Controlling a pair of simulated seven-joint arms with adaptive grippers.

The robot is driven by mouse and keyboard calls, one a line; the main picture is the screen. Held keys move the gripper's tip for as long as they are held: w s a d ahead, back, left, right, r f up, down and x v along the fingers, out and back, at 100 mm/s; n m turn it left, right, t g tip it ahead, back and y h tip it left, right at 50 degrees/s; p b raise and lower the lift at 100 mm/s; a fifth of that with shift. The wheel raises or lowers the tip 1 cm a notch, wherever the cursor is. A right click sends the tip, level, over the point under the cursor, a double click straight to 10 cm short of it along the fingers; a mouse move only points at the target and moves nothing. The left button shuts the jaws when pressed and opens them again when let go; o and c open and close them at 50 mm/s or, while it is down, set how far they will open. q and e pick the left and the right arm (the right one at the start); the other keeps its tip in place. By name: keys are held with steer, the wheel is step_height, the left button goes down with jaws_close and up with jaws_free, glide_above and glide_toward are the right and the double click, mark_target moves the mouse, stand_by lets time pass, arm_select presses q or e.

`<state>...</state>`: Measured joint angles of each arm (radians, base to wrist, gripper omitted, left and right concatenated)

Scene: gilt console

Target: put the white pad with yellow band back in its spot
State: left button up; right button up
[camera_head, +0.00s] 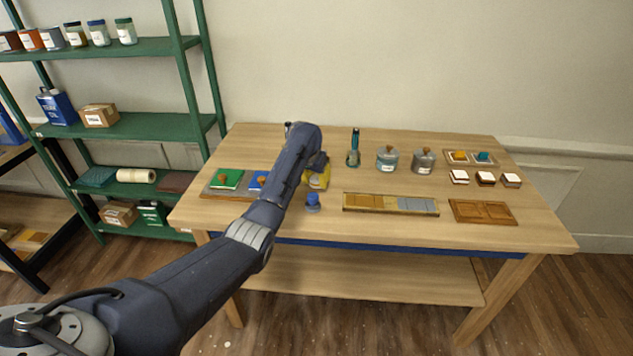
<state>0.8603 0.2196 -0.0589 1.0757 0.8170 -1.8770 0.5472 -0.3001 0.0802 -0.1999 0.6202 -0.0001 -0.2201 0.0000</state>
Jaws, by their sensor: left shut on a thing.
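My left gripper (318,165) hangs at the end of my left arm above the left-middle of the table, partly hidden by the arm. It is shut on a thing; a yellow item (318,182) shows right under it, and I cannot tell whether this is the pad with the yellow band. Three small white-topped blocks (485,179) stand in a row at the right; their bands look dark to brown, too small to tell apart. My right gripper is not in view.
A board (215,193) with green and blue knobbed pieces lies left, partly behind my arm. A small blue item (313,203), a swatch board (390,204), a wooden panel (483,212), lidded jars (387,160) and a small tray (447,154) stand around.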

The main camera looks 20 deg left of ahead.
arm_select(q)
steer(key=shift+f, duration=0.3)
steer(key=shift+f, duration=0.15)
steer(key=o, duration=1.2)
steer(key=v, duration=1.2)
